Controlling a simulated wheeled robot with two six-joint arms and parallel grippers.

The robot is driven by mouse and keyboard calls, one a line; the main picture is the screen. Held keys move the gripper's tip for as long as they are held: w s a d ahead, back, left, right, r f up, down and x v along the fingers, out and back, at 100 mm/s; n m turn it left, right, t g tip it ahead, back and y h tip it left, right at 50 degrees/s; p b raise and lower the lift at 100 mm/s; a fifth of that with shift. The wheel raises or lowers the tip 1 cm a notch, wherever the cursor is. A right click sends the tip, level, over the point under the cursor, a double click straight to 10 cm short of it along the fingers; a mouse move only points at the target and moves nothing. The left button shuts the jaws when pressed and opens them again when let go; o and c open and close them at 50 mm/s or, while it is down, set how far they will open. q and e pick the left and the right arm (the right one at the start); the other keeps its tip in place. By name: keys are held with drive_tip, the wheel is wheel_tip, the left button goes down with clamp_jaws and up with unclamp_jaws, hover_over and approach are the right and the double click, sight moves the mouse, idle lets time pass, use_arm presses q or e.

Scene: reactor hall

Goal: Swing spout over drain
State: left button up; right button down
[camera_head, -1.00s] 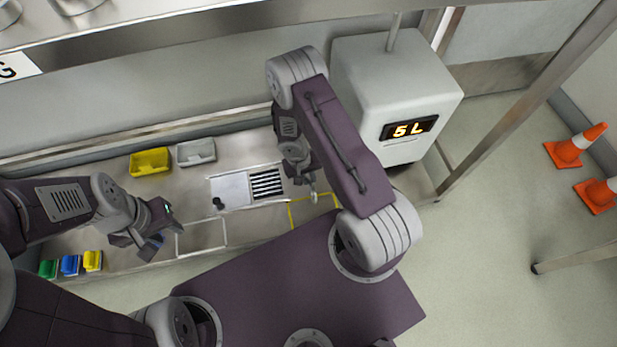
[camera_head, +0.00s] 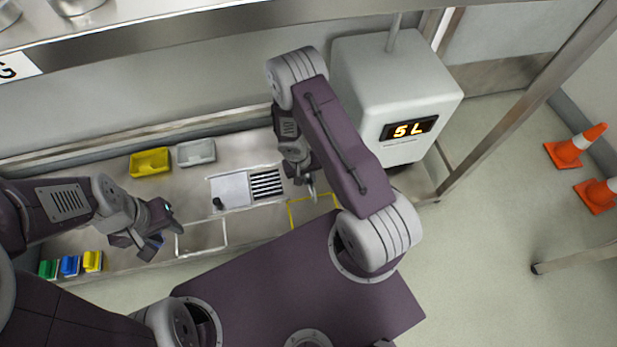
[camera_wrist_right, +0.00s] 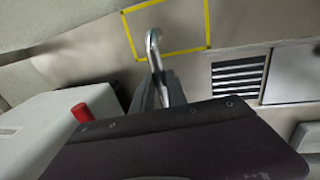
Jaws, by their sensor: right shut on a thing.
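The spout is a bent shiny metal tube (camera_wrist_right: 152,45), seen in the right wrist view with its tip over a yellow-outlined square. My right gripper (camera_wrist_right: 160,88) is shut on it. In the head view my right gripper (camera_head: 308,186) is just right of the drain, a dark slotted grate (camera_head: 267,184) in the counter. The drain also shows in the right wrist view (camera_wrist_right: 238,76), right of the spout and apart from it. My left gripper (camera_head: 139,246) hangs over the counter's left part; I cannot tell how far its fingers are apart.
A white dispenser (camera_head: 405,85) reading "5 L" stands right of the counter. A yellow tray (camera_head: 150,162) and grey tray (camera_head: 197,152) lie at the back. A yellow outline (camera_head: 291,216) and a white outline (camera_head: 226,232) mark the front. Small coloured holders (camera_head: 70,265) stand at left.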

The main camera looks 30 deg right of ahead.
idle(0.6)
